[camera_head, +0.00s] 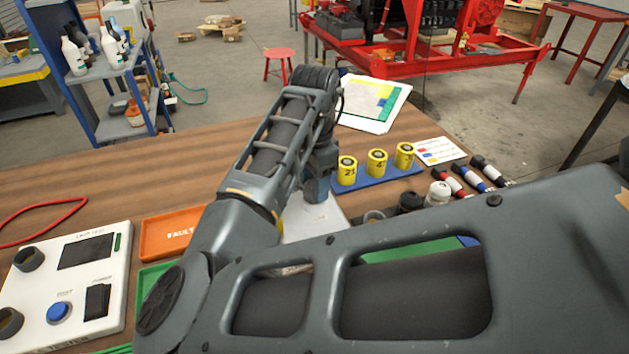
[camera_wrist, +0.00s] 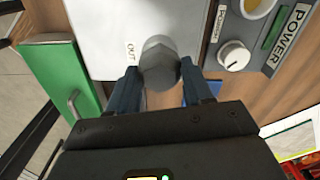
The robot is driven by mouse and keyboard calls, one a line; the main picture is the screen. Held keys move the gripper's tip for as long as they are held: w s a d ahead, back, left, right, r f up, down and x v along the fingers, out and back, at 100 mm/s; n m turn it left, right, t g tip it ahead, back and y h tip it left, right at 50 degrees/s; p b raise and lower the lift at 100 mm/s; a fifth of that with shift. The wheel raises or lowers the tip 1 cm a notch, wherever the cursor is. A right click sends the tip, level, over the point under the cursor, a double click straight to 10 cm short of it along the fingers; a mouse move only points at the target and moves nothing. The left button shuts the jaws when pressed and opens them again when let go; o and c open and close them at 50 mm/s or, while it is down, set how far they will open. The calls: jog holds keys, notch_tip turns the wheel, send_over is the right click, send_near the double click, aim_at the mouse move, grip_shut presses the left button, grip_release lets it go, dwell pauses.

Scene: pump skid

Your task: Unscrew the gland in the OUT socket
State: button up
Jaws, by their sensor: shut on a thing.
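In the wrist view, the gland (camera_wrist: 158,62) is a grey faceted piece beside the printed word OUT on a white housing (camera_wrist: 100,32). My gripper (camera_wrist: 161,82) is shut on the gland, with one dark blue finger on each side of it. The gland's socket is hidden beneath it. In the head view, part of the white housing (camera_head: 299,226) shows below my wrist.
A grey POWER unit (camera_wrist: 236,54) with a knob stands right of the housing. On the bench are an orange FAULT tray (camera_head: 168,236), a white test panel (camera_head: 110,262) and a blue rack (camera_head: 376,178) holding yellow cylinders (camera_head: 377,163).

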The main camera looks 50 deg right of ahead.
jog(key=shift+r+n+p, duration=0.15)
jog(key=shift+n+p, duration=0.75)
jog(key=shift+n, duration=0.1)
jog(key=shift+n+p, duration=0.95)
jog(key=shift+n, duration=0.35)
jog(key=shift+n+p, duration=1.05)
jog(key=shift+n, duration=0.05)
jog(key=shift+f+n, duration=0.2)
jog(key=shift+n, duration=1)
jog(key=o, duration=1.1)
